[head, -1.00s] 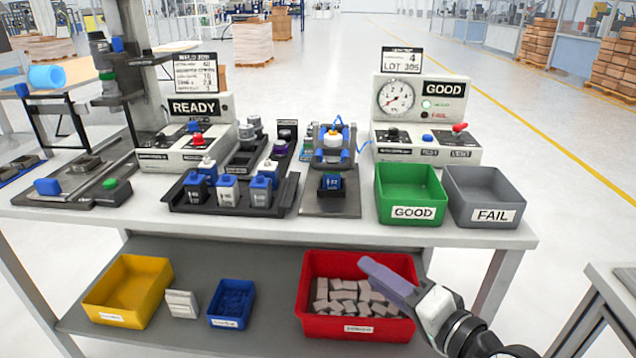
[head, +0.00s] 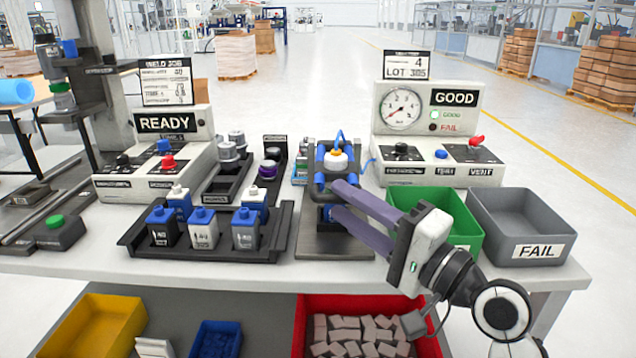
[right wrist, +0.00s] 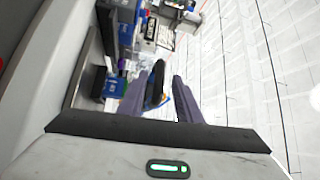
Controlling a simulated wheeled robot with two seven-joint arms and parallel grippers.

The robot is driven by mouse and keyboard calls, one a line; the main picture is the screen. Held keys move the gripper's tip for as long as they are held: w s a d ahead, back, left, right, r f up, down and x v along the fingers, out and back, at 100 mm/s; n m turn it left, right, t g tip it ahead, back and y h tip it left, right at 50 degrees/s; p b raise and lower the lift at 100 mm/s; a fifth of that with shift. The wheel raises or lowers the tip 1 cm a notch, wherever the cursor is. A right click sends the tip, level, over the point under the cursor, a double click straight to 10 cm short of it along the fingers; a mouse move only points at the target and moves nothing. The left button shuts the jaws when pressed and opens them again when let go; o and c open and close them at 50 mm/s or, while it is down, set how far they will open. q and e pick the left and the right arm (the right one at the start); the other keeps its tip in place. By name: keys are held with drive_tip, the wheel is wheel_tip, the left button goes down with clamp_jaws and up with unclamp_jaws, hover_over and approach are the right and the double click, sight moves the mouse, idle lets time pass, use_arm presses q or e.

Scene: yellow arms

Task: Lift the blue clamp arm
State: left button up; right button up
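The blue clamp arm (head: 320,157) is a blue frame on the fixture in the middle of the table. My left gripper is not in view.
A black tray (head: 133,240) of blue-capped bottles stands left of the fixture. The green bin (head: 465,238) is partly behind my right arm, with the grey FAIL bin (head: 530,205) beside it. The gauge box (head: 430,150) stands behind. A red bin (head: 425,345) is on the shelf below.

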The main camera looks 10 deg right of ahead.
sight(320, 187)
drive_tip(key=x, duration=0.6)
drive_tip(key=shift+w+a, duration=0.15)
drive_tip(key=shift+w, duration=0.1)
drive_tip(key=shift+c, duration=0.2)
drive_tip(key=shift+r, duration=0.1)
clamp_jaws()
